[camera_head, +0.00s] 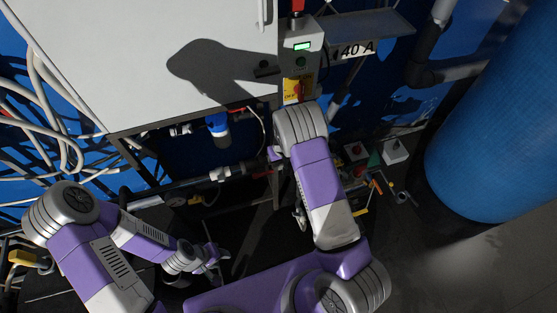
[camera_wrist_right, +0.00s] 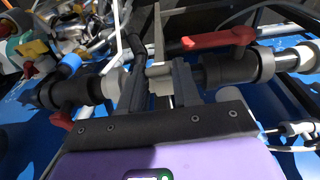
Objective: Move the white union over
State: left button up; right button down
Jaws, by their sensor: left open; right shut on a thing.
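My right gripper (camera_wrist_right: 160,78) is shut on a pale grey-white piece, which looks like the white union (camera_wrist_right: 159,87), in the right wrist view. The piece is mostly covered by the dark fingers, and whether it touches the pipe ends beside it is hard to tell. My left gripper (camera_head: 214,256) is open and empty, low in the head view, well below the pipe run. A white fitting (camera_head: 221,173) shows on the dark pipe line in the head view.
Black valves with red handles (camera_wrist_right: 72,92) (camera_wrist_right: 235,66) flank my right gripper closely. A grey-white cabinet (camera_head: 140,60) and control box (camera_head: 301,50) stand behind. Small boxes and tools (camera_head: 394,151) lie right of my arm, near a blue tank (camera_head: 500,120). Loose cables hang at left.

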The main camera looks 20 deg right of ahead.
aim_at(282, 164)
jog(key=c, duration=0.9)
grip_release()
jog(key=shift+r, duration=0.3)
jog(key=r, duration=0.3)
jog(key=s+r, duration=0.1)
jog(key=r, duration=0.2)
jog(key=shift+s+r, duration=0.15)
jog(key=shift+r, duration=0.25)
